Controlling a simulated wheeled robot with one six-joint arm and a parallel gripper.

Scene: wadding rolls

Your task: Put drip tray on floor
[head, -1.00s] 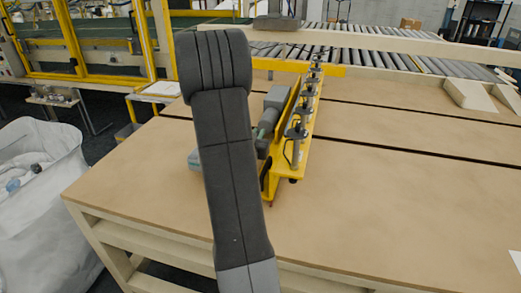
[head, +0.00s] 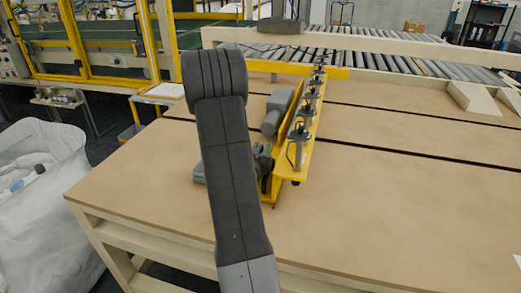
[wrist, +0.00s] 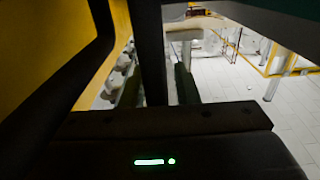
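I cannot clearly make out a drip tray in either view. In the wrist view, the two fingers of my gripper (wrist: 158,87) stand apart. A dark upright bar (wrist: 152,45) runs down between them; I cannot tell whether it touches them. In the head view, my dark arm hides most of the gripper area, beside a yellow machine rail (head: 300,135) on the wooden table (head: 400,205). A small grey-green piece (head: 199,173) shows left of the arm, mostly hidden; I cannot tell what it is. Pale floor tiles (wrist: 245,115) show at the right of the wrist view.
Several clamp-like fittings stand on the yellow rail. A white bag (head: 40,200) stands on the floor left of the table. A roller conveyor (head: 390,65) and yellow frames lie behind. The table's right part is bare. Yellow surfaces (wrist: 40,40) are close at the wrist view's left.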

